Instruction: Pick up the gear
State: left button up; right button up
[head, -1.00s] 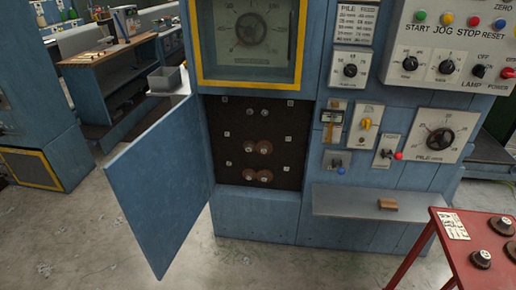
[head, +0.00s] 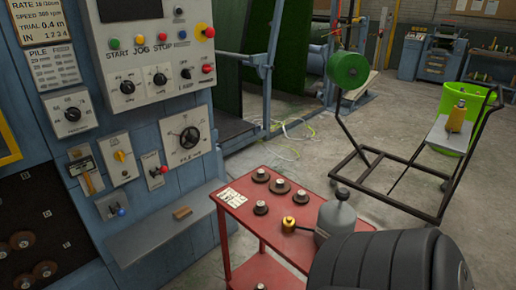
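Several small dark round gears with pale centres lie on the red trolley in the head view, among them a front one (head: 261,208), a middle one (head: 280,186) and a back one (head: 261,175). I cannot tell which is the task's gear. More brownish gears (head: 22,240) sit on the dark panel of the blue machine at the lower left. Neither of my grippers is in view.
The red trolley (head: 232,199) also bears a label card, a grey can (head: 336,217) and a brass knob-like piece (head: 288,223). A large black ridged shape hides its near right corner. A grey shelf (head: 150,238) holds a brown block (head: 182,213). A black-framed cart (head: 385,200) stands beyond.

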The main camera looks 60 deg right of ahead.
aim_at(301, 198)
jog(key=z, duration=2.1)
